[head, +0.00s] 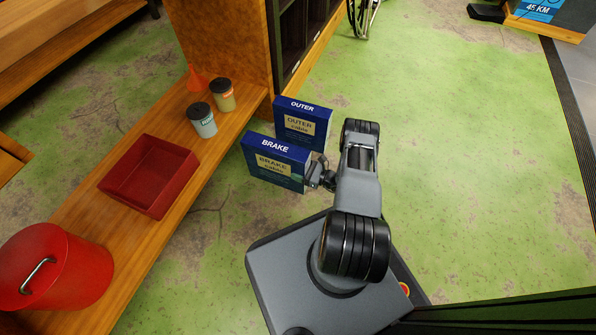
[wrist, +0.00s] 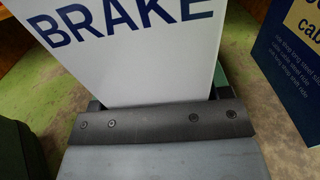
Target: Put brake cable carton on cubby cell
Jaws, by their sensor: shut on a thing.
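The brake cable carton (head: 277,172) is a blue box with a pale label and the word BRAKE. My gripper (head: 313,178) is shut on its right end in the head view, and the carton looks upright. In the wrist view the carton's white face with BRAKE lettering (wrist: 140,60) rises from behind my gripper's dark jaw bar (wrist: 160,122); the far finger is mostly hidden. The cubby (head: 292,45) is a dark unit with upright dividers at the top of the head view. Its cells are seen only at a slant, and their insides are dark.
A similar blue outer cable carton (head: 303,125) stands just behind the brake carton. The wooden bench (head: 150,245) on the left holds a red tray (head: 118,180), a red lidded bin (head: 65,275), two jars (head: 203,122) and an orange funnel (head: 196,77). Green floor (head: 455,190) is clear at right.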

